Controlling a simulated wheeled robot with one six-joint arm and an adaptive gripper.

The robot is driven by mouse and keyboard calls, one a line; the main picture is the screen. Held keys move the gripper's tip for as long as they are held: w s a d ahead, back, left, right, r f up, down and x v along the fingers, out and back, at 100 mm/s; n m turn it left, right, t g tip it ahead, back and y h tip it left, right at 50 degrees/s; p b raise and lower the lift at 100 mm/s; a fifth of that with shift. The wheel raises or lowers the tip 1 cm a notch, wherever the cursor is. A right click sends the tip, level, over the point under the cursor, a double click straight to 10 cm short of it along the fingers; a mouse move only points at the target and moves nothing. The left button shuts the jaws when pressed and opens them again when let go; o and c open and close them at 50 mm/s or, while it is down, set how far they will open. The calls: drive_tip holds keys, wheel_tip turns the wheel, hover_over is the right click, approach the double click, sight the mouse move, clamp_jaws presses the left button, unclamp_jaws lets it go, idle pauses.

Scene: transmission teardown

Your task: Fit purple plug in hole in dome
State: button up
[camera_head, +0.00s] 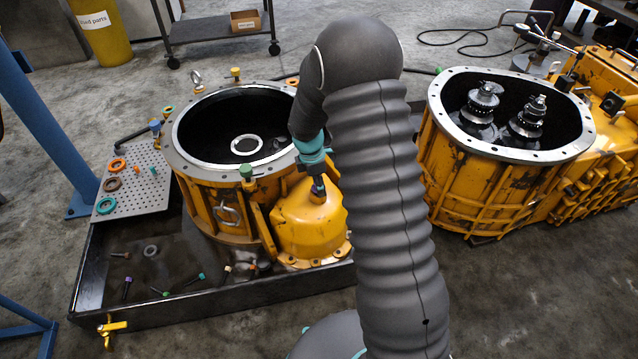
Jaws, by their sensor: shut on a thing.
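The yellow dome (300,228) stands at the front right of the housing, in the tray, with its flange bolted round its base. My gripper (317,181) points down over the top of the dome and is shut on the purple plug (318,190). Only a small dark purple-blue bit of the plug shows between the fingers and the dome top. The plug is at or just above the dome's top. The hole is hidden under the gripper and plug, so I cannot tell whether the plug is in it.
A yellow housing (222,205) with an open round top stands left of the dome. Loose bolts and a ring lie on the black tray (200,299). A perforated plate (148,190) holds coloured rings. A second housing (455,170) with gears stands right, beyond my arm.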

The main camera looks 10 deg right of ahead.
drive_tip(key=shift+f, duration=0.3)
idle(0.4)
drive_tip(key=o, duration=1.3)
drive_tip(key=r, duration=0.4)
drive_tip(key=a+r, duration=0.1)
drive_tip(key=r, duration=0.7)
drive_tip(key=shift+a, duration=0.4)
